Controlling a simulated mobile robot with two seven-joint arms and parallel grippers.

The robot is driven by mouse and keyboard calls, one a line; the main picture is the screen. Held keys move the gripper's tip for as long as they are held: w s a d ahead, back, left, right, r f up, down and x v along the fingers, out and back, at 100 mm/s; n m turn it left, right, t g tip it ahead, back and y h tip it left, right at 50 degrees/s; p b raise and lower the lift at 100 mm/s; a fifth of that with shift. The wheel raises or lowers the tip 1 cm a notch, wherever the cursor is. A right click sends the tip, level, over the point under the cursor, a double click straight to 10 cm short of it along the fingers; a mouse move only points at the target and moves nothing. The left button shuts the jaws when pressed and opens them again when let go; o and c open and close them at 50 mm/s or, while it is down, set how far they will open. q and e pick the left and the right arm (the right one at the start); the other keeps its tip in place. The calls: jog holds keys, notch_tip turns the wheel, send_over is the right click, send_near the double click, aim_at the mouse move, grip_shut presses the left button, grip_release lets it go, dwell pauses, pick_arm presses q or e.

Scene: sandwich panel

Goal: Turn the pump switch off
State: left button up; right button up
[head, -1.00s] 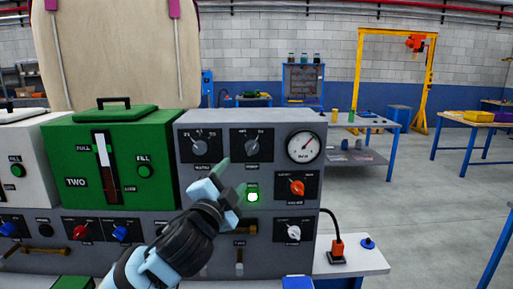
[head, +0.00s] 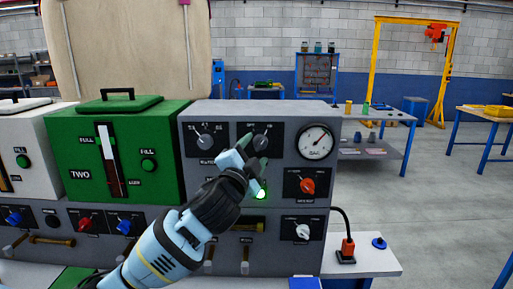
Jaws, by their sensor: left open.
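The panel's upper right switch, which I take to be the pump switch, is a grey knob (head: 261,142) on a black plate, and its own label is hidden by my gripper. My left gripper (head: 253,153) is open in front of the lower part of that plate, with its fingertips just below and left of the knob. I cannot tell whether they touch it. A lit green lamp (head: 260,194) shows just below the fingers, partly covered. My right gripper is not in view.
A grey ratio knob (head: 206,142) is to the left, and a round gauge (head: 316,142) to the right. An orange knob (head: 307,186) and a white knob (head: 302,231) sit below the gauge. A green tank (head: 75,155) stands left of the panel.

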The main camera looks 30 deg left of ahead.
pick_arm(q)
jog(key=shift+x, duration=1.3)
jog(key=c, duration=1)
